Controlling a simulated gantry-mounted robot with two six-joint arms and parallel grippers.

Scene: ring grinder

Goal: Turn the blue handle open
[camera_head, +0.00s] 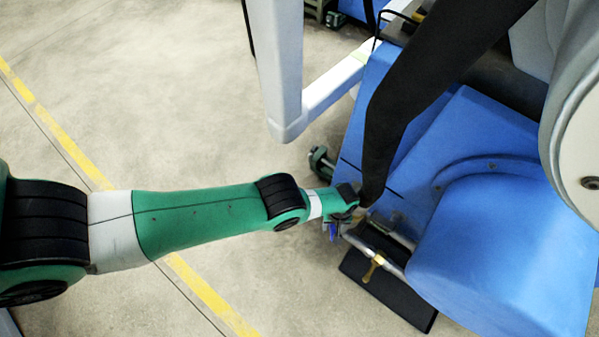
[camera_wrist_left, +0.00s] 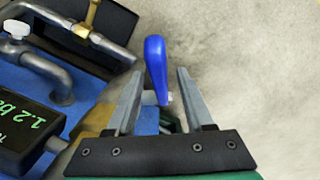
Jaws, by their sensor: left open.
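The blue handle (camera_wrist_left: 155,62) shows in the left wrist view as a rounded upright lever. It lies between the two fingers of my left gripper (camera_wrist_left: 158,92), with a visible gap to each finger. The gripper is open and its fingers point along both sides of the handle. In the head view my left gripper (camera_head: 345,213) is at the pipework beside the blue machine, and a small piece of the blue handle (camera_head: 332,231) shows just below it. Most of the handle is hidden there by my wrist. My right gripper does not show.
A display (camera_wrist_left: 28,125) with green digits sits left of the gripper. Metal pipes (camera_wrist_left: 50,70) and a brass fitting (camera_wrist_left: 80,31) are close by. The blue machine (camera_head: 500,260) fills the right side; a black tray (camera_head: 390,290) lies below. The floor to the left is clear.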

